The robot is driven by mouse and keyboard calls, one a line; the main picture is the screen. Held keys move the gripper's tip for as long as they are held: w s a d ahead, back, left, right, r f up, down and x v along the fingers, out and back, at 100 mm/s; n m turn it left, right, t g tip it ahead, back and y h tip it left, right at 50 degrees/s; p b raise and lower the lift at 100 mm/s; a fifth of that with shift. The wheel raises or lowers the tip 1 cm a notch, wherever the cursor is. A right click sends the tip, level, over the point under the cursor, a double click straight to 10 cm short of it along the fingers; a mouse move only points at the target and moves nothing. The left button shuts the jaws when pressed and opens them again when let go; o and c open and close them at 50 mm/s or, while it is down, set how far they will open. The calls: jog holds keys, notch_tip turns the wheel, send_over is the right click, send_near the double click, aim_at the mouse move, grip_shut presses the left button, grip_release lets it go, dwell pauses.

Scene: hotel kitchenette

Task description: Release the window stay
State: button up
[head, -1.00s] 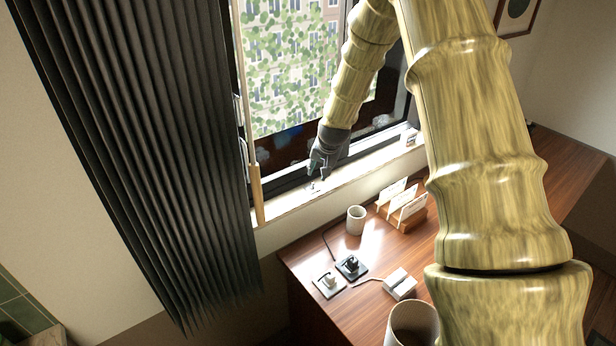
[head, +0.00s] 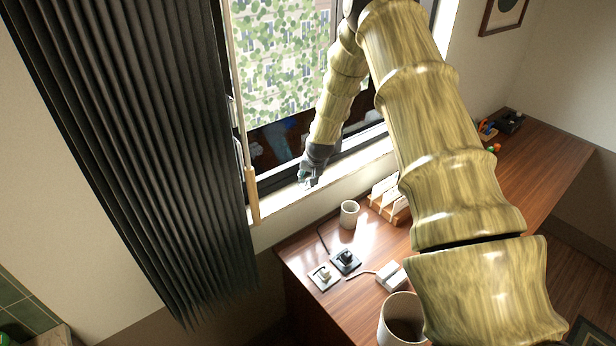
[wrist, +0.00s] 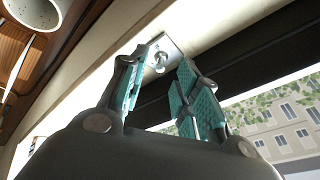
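In the wrist view a small metal plate with a round-headed peg (wrist: 160,57) is fixed on the pale window sill (wrist: 95,85); it looks like part of the window stay. My gripper (wrist: 160,64) is open, its teal-padded fingers on either side of the line to the peg, with the peg just beyond or between the tips; I cannot tell if they touch it. A thin metal rod (wrist: 194,128) shows by the right finger; what it belongs to is unclear. In the head view my gripper (head: 308,183) is low over the sill (head: 280,207) and hides the fitting.
A dark pleated curtain (head: 130,150) hangs left of the window, beside a wooden rod (head: 252,195). The desk (head: 300,262) below holds a white mug (head: 349,214), a card holder (head: 390,205), sockets (head: 345,261) and a larger cup (head: 400,320). The sill left of my gripper is clear.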

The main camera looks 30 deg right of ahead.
jog(key=shift+p+x, duration=0.35)
jog(key=shift+x, duration=0.6)
grip_shut()
